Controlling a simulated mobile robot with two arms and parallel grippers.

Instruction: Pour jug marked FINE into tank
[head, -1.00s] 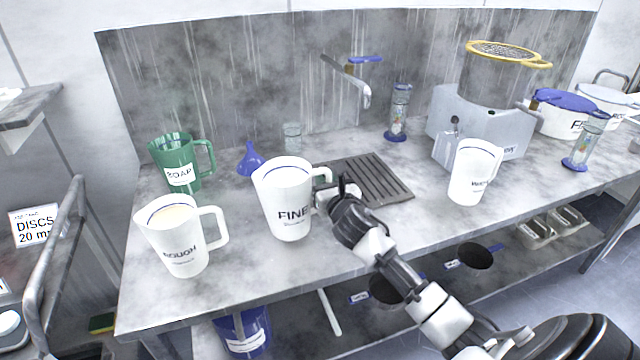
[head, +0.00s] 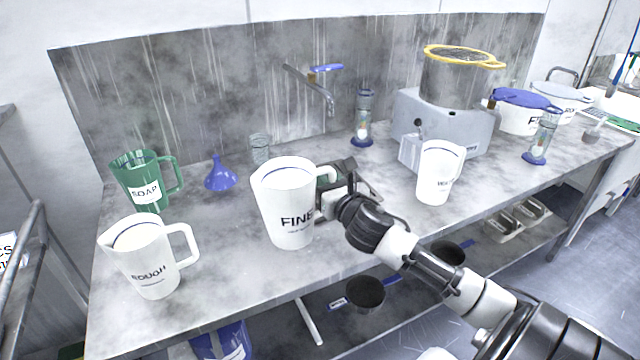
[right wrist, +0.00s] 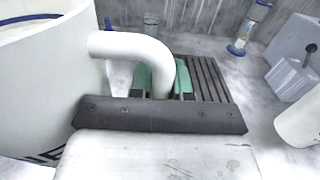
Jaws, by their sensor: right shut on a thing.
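The white jug marked FINE (head: 285,205) stands out in the middle of the head view, upright. My right gripper (head: 330,182) is shut on its handle from the right. In the right wrist view the handle (right wrist: 130,45) passes between the green finger pads, and the jug's wall (right wrist: 45,85) fills the left side. The jug seems a little above the bench; its base contact is hard to tell. A grey machine with a cylinder and yellow-rimmed mesh top (head: 455,85) and a blue-lidded tub marked F (head: 520,115) stand at the back right. No tank label is legible. My left gripper is out of view.
A white jug marked ROUGH (head: 148,262) and a green SOAP jug (head: 142,185) stand left. Another white jug (head: 437,175) stands right. The bench front (head: 225,285) is clear.

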